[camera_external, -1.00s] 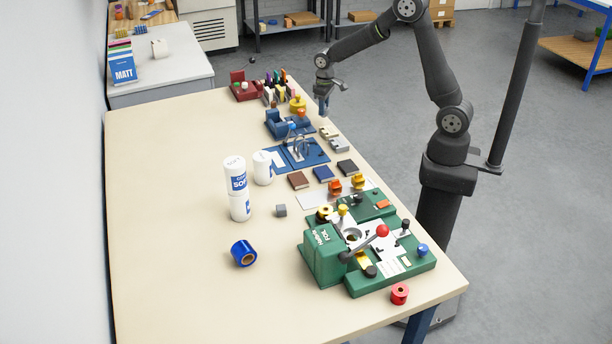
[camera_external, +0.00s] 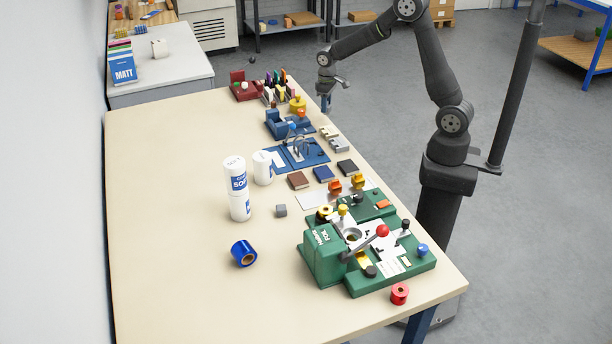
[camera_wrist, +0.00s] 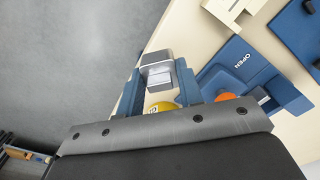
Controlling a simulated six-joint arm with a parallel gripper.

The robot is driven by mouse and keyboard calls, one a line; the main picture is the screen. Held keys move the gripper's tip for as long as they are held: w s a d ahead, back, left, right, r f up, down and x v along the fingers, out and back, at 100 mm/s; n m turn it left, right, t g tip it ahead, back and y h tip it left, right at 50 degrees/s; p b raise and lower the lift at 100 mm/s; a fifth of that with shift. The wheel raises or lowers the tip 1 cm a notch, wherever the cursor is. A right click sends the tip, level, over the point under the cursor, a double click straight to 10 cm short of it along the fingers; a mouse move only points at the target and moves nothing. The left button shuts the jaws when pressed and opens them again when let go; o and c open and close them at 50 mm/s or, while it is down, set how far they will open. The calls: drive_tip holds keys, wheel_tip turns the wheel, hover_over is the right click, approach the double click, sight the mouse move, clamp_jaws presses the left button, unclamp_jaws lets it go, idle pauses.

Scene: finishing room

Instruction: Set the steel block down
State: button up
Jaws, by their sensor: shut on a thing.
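The steel block (camera_wrist: 157,72) is a shiny silver block in the wrist view. It sits between the two blue fingers of my gripper (camera_wrist: 157,88), which is shut on it. In the external view my gripper (camera_external: 325,103) points down near the far right edge of the table (camera_external: 170,200). The block cannot be made out there. Whether its underside touches anything is hidden.
A yellow part (camera_wrist: 163,106) and an orange part (camera_wrist: 225,97) show close to my gripper. Grey floor (camera_wrist: 60,60) lies beyond the table edge. The table's left half is mostly clear.

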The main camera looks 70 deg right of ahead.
drive_tip(key=a, duration=0.7)
wheel_tip(320, 180, up, 14)
drive_tip(key=n, duration=0.9)
hover_over(251, 167)
drive_tip(key=f, duration=1.2)
drive_tip(key=shift+d+f, duration=0.1)
drive_tip(key=shift+d, duration=0.3)
drive_tip(key=shift+a+f, duration=0.35)
drive_tip(key=shift+a, duration=0.1)
drive_tip(key=shift+f, duration=1.85)
drive_tip(key=shift+f, duration=0.15)
